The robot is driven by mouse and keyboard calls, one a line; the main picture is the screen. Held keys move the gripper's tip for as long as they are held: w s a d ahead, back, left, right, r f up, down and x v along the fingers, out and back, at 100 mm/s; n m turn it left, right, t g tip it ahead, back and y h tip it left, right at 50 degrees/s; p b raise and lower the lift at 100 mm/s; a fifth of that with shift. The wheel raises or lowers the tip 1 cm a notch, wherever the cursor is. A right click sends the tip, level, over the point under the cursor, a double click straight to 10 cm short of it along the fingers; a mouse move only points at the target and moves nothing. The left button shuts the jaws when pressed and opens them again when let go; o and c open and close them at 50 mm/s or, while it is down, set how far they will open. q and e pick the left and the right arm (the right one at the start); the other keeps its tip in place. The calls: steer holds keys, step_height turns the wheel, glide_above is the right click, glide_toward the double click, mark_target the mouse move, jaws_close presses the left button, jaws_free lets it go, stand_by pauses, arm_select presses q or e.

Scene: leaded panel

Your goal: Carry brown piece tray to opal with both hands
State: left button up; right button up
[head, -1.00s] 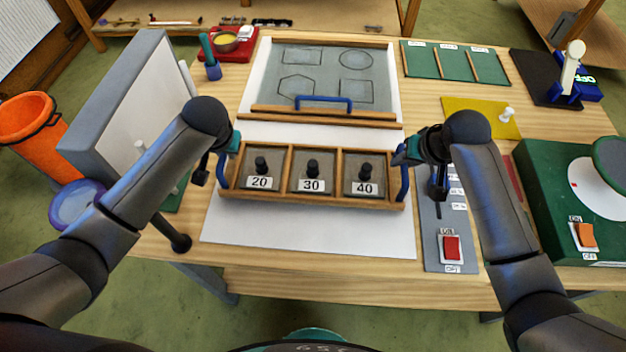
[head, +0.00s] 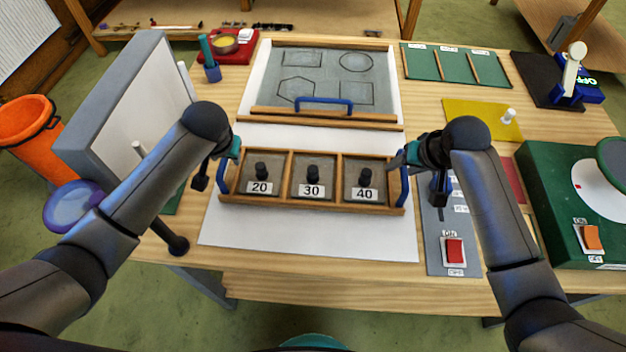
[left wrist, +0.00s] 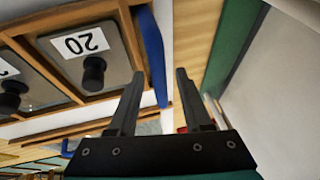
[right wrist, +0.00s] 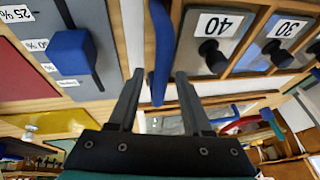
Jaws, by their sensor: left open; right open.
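The brown piece tray (head: 311,203) is a wooden tray with three compartments, labelled 20, 30 and 40, each with a black-knobbed piece. It sits over the white sheet (head: 310,237). My left gripper (head: 223,172) is open at the left blue handle (head: 222,178); in the left wrist view the handle (left wrist: 152,50) shows between its fingers (left wrist: 160,75). My right gripper (head: 400,166) is open at the right blue handle (head: 404,186); in the right wrist view that handle (right wrist: 160,50) shows between the fingers (right wrist: 160,75). Nothing in view is labelled opal.
Behind the tray lies a grey panel (head: 330,70) with outlined shapes and a blue-handled wooden bar. A grey-framed upright white panel (head: 135,120) stands at left. A grey switch plate (head: 445,225) lies close at right, beside a green machine (head: 550,190). Bare sheet lies in front.

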steer(key=shift+r, duration=0.1)
arm_select(q)
steer(key=v, duration=1.1)
steer(key=shift+r, duration=0.35)
arm_select(e)
steer(key=v, duration=1.1)
steer(key=shift+s+r, duration=0.15)
steer(key=shift+r, duration=0.2)
arm_select(q)
steer(key=shift+s, duration=0.15)
arm_select(e)
steer(key=shift+s+d, duration=0.1)
steer(key=shift+d, duration=0.05)
